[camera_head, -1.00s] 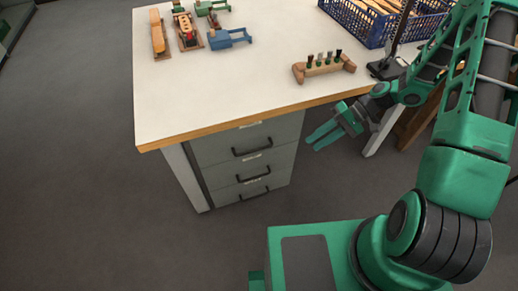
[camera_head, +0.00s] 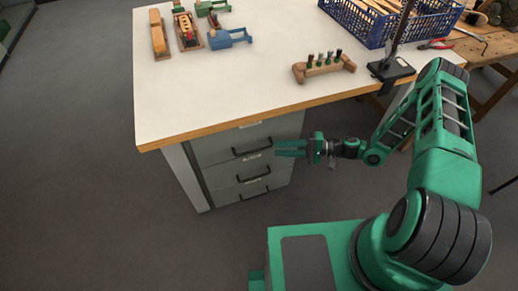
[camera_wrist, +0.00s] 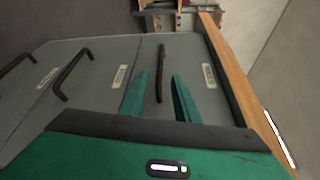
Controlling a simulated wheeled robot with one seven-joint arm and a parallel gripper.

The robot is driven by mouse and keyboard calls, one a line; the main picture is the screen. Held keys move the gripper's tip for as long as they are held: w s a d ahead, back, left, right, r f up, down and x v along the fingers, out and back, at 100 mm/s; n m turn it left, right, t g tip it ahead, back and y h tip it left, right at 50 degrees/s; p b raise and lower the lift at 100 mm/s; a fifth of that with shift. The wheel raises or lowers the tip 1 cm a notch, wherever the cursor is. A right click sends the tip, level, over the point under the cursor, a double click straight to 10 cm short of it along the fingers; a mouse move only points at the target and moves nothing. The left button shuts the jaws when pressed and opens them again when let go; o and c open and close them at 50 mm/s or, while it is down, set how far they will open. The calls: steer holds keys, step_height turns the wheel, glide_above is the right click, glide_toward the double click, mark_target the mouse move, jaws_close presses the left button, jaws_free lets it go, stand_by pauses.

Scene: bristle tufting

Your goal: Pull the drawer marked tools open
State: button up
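The grey drawer unit (camera_head: 222,154) stands under the white worktop, with three drawers stacked and all closed. Each has a dark bar handle and a pale label, too small to read. The top drawer's handle (camera_head: 252,153) also shows in the wrist view (camera_wrist: 161,75), upright there between the two fingers. My gripper (camera_head: 278,148) is open in front of the top drawer, to the right of its handle in the head view. In the wrist view my gripper's green fingers (camera_wrist: 158,88) point at the top drawer's front, one on each side of the handle. Contact cannot be told.
The worktop (camera_head: 230,90) has a wooden edge that overhangs the drawers. On it are a wooden tool holder (camera_head: 323,67), a blue crate (camera_head: 372,25), a black stand (camera_head: 391,69) and several wooden fixtures at the back left. The floor before the drawers is clear.

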mark_target(258, 149)
steer(key=a, duration=0.6)
steer(key=w+a, duration=0.1)
steer(key=a, duration=0.2)
steer(key=shift+a+f, duration=0.15)
steer(key=shift+f, duration=0.25)
